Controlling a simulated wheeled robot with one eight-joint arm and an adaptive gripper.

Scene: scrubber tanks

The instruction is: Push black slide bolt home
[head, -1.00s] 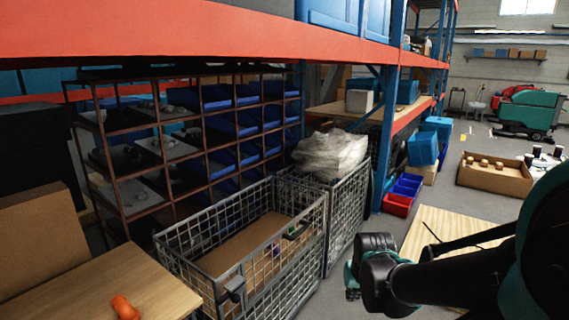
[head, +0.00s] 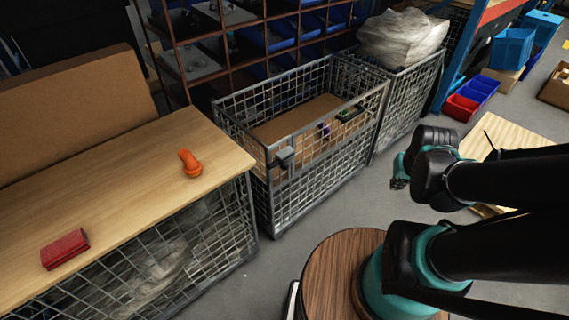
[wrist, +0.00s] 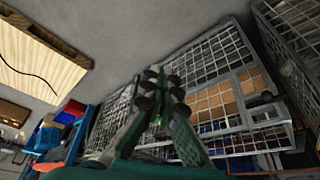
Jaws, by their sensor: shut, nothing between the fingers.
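A dark latch block (head: 285,158), which looks like the slide bolt, sits on the top front rail of the wire mesh cage (head: 300,196), near its left end. I cannot tell from here how far the bolt is slid. My gripper (head: 397,173) is to the right of the cage, apart from it, in front of the neighbouring cage. In the wrist view my gripper (wrist: 157,80) is shut and empty, its fingertips together, with the cage mesh (wrist: 207,62) behind and to the right. A dark fitting on the cage rail (wrist: 262,100) also shows there.
A wooden bench top (head: 125,205) at left carries an orange part (head: 189,163) and a red box (head: 65,249). A second cage (head: 412,98) holds a plastic-wrapped bundle. A pale wooden pallet (head: 510,140) lies at right. Grey floor is clear in front of the cages.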

